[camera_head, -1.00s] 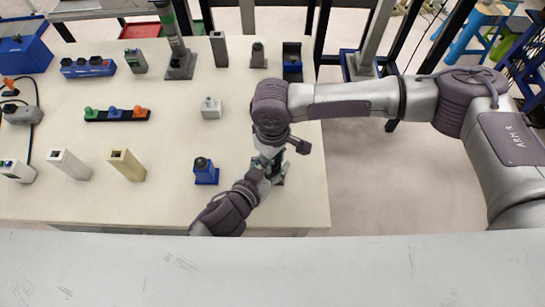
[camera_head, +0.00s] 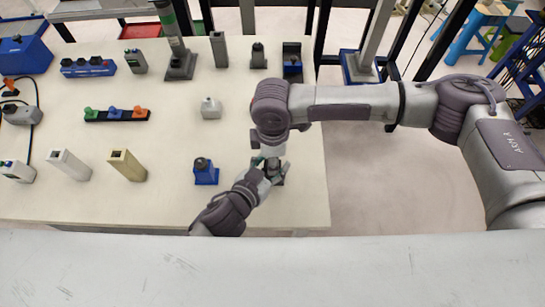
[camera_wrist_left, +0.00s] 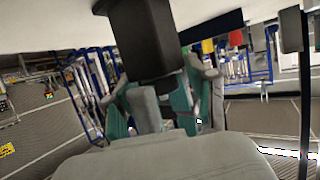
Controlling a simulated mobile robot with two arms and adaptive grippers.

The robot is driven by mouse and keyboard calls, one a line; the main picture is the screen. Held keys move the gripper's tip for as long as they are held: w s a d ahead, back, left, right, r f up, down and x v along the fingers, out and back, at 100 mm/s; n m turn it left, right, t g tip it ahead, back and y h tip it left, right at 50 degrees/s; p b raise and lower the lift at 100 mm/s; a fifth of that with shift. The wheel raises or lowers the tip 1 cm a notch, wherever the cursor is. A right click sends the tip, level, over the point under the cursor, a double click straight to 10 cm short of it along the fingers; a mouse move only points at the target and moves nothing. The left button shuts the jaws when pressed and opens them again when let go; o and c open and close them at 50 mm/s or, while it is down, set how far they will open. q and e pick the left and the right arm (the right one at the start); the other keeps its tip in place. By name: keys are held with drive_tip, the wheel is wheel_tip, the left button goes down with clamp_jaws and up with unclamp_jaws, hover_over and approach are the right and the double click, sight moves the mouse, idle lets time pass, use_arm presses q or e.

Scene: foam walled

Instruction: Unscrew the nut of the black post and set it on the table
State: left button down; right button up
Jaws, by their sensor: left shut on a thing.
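The black post (camera_wrist_left: 148,40) shows large in the left wrist view, hanging from the pale table surface at the top of that turned picture. My left gripper (camera_head: 274,173) is shut on the post near the table's right front. Its green-padded fingers also show in the left wrist view (camera_wrist_left: 172,103). My right gripper (camera_head: 268,157) is directly above, pointing down at the post's top. Its fingers are mostly hidden by its wrist, so whether they are open or shut is unclear. I cannot make out the nut.
A blue block with a black top (camera_head: 205,172) stands left of the grippers. A light grey block (camera_head: 211,108), a tan post (camera_head: 127,165) and a white post (camera_head: 70,165) stand farther off.

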drive_tip(key=shift+o, duration=0.2)
drive_tip(key=shift+r, duration=0.1)
wheel_tip(320, 180, up, 4)
drive_tip(key=shift+f, duration=0.15)
drive_tip(key=shift+r, duration=0.3)
drive_tip(key=shift+c, duration=0.5)
wheel_tip(320, 180, up, 2)
drive_tip(key=m, duration=0.7)
drive_tip(key=r+m, duration=0.1)
drive_tip(key=m, duration=0.1)
drive_tip(key=shift+r+m, duration=0.2)
drive_tip(key=shift+m, duration=0.1)
drive_tip(key=shift+f, duration=3.95)
